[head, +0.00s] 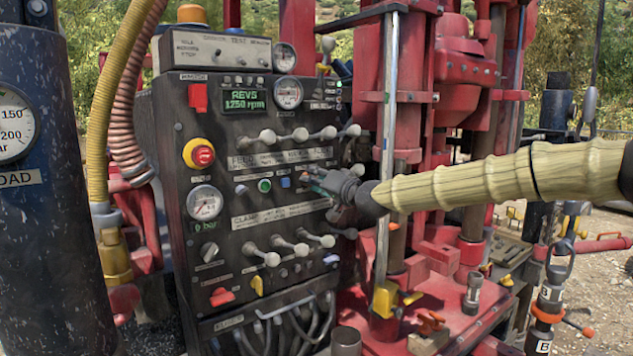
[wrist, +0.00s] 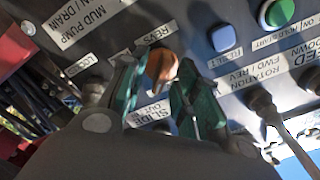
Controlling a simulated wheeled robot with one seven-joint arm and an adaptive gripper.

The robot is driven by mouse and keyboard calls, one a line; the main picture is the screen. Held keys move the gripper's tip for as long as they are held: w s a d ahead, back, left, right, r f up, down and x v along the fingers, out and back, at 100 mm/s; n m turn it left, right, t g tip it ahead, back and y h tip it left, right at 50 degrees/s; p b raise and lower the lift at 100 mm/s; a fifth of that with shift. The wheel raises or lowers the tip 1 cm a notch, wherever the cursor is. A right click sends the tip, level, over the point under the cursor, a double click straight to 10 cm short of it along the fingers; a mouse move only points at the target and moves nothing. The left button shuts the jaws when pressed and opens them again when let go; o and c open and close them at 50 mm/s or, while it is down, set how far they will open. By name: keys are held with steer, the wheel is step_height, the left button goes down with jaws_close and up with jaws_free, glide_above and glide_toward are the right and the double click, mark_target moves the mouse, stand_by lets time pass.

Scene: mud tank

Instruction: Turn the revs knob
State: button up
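The revs knob (wrist: 161,65) is orange and sits under a "REVS" label in the wrist view. In the head view it is hidden or too small to tell behind my gripper (head: 312,182). My gripper, which also shows in the wrist view (wrist: 161,76), has its green fingers apart with the knob showing between their tips. I cannot tell whether either finger touches the knob. The green display (head: 243,100) reads "REVS 1250 rpm".
A blue button (wrist: 223,39) and a green button (wrist: 277,13) are near the knob. Rows of grey levers (head: 290,135) stick out above and below my gripper. A red emergency button (head: 200,154) is at the left. A red rig mast (head: 405,100) stands to the right.

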steer(key=v, duration=1.2)
